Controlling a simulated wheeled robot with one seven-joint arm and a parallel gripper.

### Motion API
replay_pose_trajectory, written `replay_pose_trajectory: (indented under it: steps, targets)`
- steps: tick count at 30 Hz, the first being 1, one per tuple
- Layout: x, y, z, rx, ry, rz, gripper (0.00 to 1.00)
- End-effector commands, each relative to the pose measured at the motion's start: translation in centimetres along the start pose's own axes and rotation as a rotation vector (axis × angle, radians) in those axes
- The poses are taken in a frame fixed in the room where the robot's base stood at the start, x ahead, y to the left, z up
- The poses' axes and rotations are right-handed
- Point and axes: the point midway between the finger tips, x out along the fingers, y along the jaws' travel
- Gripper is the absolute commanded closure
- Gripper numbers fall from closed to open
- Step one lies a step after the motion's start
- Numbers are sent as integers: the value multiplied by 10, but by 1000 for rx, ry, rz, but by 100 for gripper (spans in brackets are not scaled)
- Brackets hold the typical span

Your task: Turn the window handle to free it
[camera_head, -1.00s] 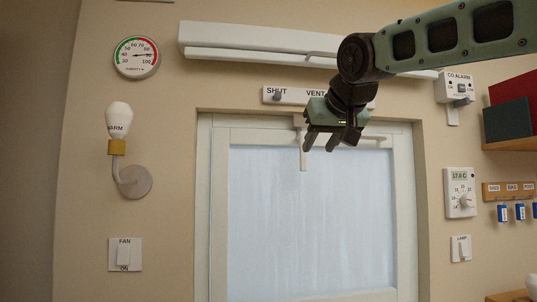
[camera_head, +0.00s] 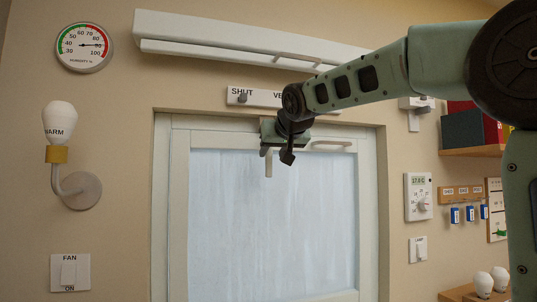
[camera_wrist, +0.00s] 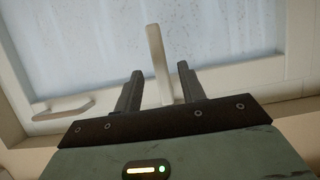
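The window handle (camera_head: 268,163) is a pale lever at the top of the window frame, hanging straight down over the glass. In the wrist view, where the window appears upside down, the handle (camera_wrist: 157,62) points up between my two dark fingers. My gripper (camera_wrist: 161,74) is open, with one finger on each side of the lever and a visible gap to both. In the head view my gripper (camera_head: 277,156) covers the handle's upper part. The window (camera_head: 270,225) looks closed in its frame.
A horizontal pull bar (camera_head: 330,143) sits on the window's top rail, right of the handle. Above are a SHUT/VENT slider plate (camera_head: 240,97) and a long white vent housing (camera_head: 230,42). A wall lamp (camera_head: 60,125) is left; a thermostat (camera_head: 419,196) is right.

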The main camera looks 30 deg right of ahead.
Motion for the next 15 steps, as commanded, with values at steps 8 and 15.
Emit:
replay_pose_trajectory:
  steps: [8,15]
  targets:
    - [42,0,-2,0,-2,1,60]
    - [53,0,0,1,1,1,60]
